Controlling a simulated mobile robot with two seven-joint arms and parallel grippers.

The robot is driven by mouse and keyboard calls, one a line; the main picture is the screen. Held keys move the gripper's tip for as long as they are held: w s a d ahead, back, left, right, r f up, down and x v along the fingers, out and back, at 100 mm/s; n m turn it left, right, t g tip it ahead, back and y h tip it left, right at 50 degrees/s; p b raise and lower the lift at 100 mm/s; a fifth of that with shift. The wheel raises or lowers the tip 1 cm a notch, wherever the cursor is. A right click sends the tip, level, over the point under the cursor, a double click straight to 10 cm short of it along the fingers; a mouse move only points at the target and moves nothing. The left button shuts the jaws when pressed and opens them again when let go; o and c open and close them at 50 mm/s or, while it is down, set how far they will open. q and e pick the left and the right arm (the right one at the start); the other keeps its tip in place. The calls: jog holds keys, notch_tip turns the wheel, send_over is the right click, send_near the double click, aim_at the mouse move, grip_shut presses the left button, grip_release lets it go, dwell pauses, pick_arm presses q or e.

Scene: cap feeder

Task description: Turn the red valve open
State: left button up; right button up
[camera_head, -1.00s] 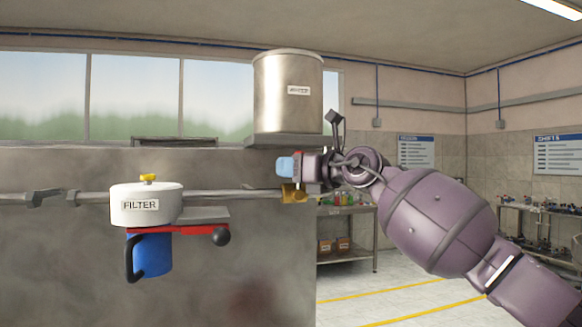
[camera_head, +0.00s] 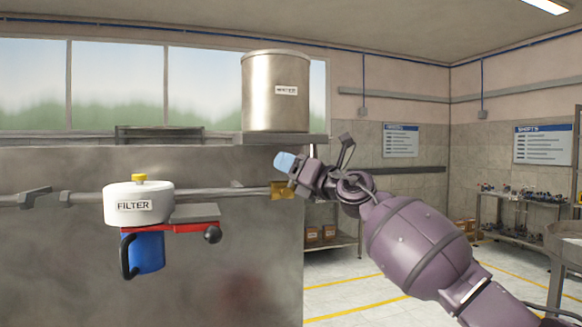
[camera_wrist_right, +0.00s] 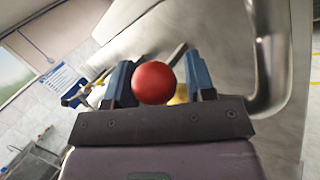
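In the head view, a brass valve body (camera_head: 284,190) sits at the right end of the horizontal pipe. My right gripper (camera_head: 287,163), with light blue fingertips, is just above it and tilted. In the right wrist view, a round red knob (camera_wrist_right: 153,83) shows between the two blue fingers of my right gripper (camera_wrist_right: 160,76). The knob overlaps the left finger's edge, and a gap shows to the right finger, so the gripper looks open around it. Part of the brass body (camera_wrist_right: 179,95) shows behind the knob. The knob is hidden in the head view. My left gripper is not in view.
A steel tank (camera_head: 275,92) stands on a ledge above the valve. A grey wall panel (camera_head: 60,265) lies behind the pipe.

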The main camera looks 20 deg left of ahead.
jog(key=shift+o, duration=0.5)
jog(key=shift+d, duration=0.1)
jog(key=shift+s+d, duration=0.2)
jog(key=shift+d, duration=0.1)
jog(key=p+v, duration=0.3)
jog(key=v, duration=0.7)
jog(key=shift+f, duration=0.2)
jog(key=shift+w, duration=0.1)
